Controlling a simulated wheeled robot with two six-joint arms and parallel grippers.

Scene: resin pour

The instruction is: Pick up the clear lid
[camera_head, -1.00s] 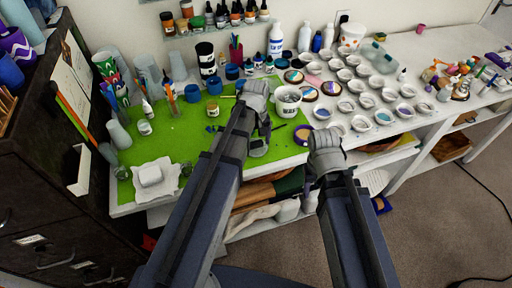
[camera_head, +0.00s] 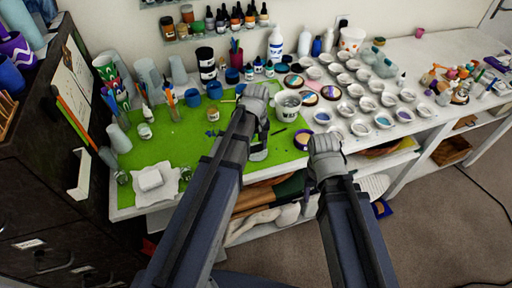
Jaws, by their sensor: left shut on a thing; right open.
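My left gripper (camera_head: 258,152) is low over the right part of the green mat, just left of and nearer than the white mixing cup (camera_head: 288,104). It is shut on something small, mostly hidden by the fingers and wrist. I cannot make out clearly whether this is the clear lid, and no clear lid stands out elsewhere. My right gripper (camera_head: 324,158) is open and empty at the table's front edge, right of the mat. Its fingertips are mostly hidden behind its wrist.
The green mat (camera_head: 185,137) holds a small jar (camera_head: 212,115), blue cups (camera_head: 192,97) and a white block on a cloth (camera_head: 150,179). Several small white dishes (camera_head: 383,120) crowd the table to the right. Bare mat lies left of my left arm.

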